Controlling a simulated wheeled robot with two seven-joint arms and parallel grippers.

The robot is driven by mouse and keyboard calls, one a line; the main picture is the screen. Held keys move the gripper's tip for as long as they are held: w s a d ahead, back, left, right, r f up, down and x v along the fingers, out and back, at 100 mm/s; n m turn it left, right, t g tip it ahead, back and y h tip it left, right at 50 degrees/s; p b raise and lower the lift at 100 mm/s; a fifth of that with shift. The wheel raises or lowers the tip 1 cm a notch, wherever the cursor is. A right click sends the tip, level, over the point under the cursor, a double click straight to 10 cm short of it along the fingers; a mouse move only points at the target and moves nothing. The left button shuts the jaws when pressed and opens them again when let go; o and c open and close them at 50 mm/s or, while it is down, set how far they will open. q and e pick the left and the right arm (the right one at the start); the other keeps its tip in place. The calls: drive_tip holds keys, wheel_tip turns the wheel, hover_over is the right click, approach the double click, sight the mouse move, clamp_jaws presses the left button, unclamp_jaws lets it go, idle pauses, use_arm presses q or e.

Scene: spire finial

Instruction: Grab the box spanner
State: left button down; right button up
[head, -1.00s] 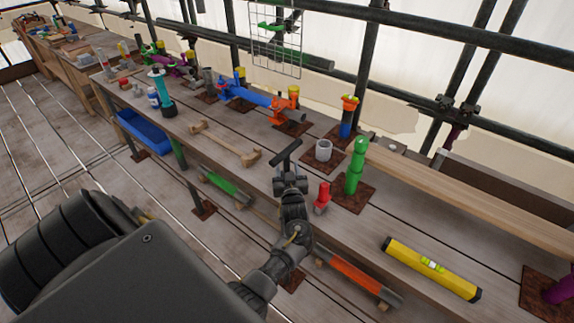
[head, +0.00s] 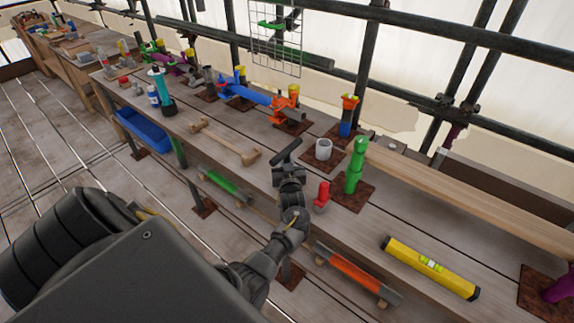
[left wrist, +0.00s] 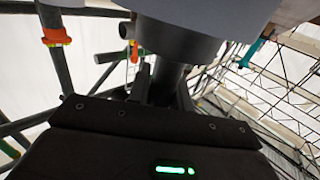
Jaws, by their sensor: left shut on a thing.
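My left gripper (head: 288,171) is over the front part of the bench, in the middle of the head view. It is shut on a dark grey piece (head: 286,150), which I take for the box spanner. In the head view the piece shows as a short tilted bar at the gripper's tip, held above the planks. In the left wrist view it is a wide dark cylinder (left wrist: 178,42) on a narrower shaft between the fingers (left wrist: 163,92). The fingers and the piece's far end are partly hidden. My right gripper is not in view.
A red-topped piece (head: 322,197), a green post (head: 355,166) and a light grey cup (head: 323,148) stand close to the right. A wooden piece (head: 225,141) lies left, a yellow level (head: 431,267) right. Scaffold tubes (head: 450,30) run behind the bench.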

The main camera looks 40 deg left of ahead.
use_arm(q)
drive_tip(key=shift+r, duration=0.15)
drive_tip(key=shift+r, duration=0.25)
wheel_tip(320, 180, up, 2)
drive_tip(key=s+r, duration=0.2)
drive_tip(key=r, duration=0.1)
drive_tip(key=s+r+b, duration=0.1)
drive_tip(key=s+r, duration=0.2)
drive_tip(key=shift+s+d+r, duration=0.1)
drive_tip(key=shift+s+r, duration=0.1)
drive_tip(key=shift+r, duration=0.05)
drive_tip(key=s+r+b, duration=0.1)
drive_tip(key=s+r, duration=0.2)
drive_tip(key=s, duration=0.5)
drive_tip(key=shift+s+d+r, duration=0.2)
drive_tip(key=shift+s+r, duration=0.1)
drive_tip(key=shift+r, duration=0.1)
drive_tip(key=shift+f+b, duration=0.15)
drive_tip(key=shift+b, duration=0.15)
